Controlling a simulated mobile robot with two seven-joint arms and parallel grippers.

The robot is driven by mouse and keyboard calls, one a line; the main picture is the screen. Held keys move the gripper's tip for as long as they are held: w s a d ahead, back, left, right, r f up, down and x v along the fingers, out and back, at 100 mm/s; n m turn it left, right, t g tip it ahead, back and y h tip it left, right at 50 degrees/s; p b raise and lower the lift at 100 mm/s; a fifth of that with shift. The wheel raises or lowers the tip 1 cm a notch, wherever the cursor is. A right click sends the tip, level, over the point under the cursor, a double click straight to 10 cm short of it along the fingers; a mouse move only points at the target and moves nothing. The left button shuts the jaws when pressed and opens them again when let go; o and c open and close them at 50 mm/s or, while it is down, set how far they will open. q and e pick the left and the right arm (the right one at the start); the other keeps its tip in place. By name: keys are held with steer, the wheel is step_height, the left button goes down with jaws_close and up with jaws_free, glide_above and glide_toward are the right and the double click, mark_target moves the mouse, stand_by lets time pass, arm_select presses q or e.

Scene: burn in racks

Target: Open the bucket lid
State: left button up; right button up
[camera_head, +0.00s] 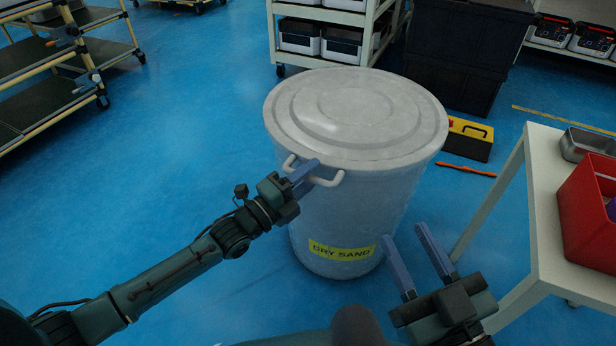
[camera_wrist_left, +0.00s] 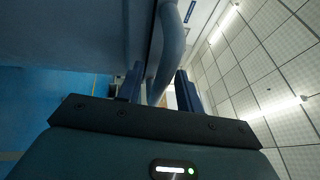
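A large grey-white bucket (camera_head: 345,225) with a yellow "DRY SAND" label (camera_head: 341,250) stands on the blue floor. Its round, ridged lid (camera_head: 350,112) lies flat on top. A pale loop handle (camera_head: 327,181) sticks out on the near side just below the lid's rim. My left gripper (camera_head: 306,174) is at this handle. In the left wrist view, the handle (camera_wrist_left: 168,48) passes between the two fingers of the left gripper (camera_wrist_left: 158,88), with a gap showing beside it. My right gripper (camera_head: 418,258) is open and empty, right of the bucket's lower part.
A white table (camera_head: 546,205) with a red bin (camera_head: 590,215) and a metal tray (camera_head: 588,143) stands at the right. A yellow toolbox (camera_head: 467,140) and black crates (camera_head: 460,55) are behind the bucket. Shelving carts stand at the back and far left. Left floor is clear.

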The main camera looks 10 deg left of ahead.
arm_select(q)
steer(key=shift+c, duration=0.4)
steer(key=c, duration=0.5)
jaws_close()
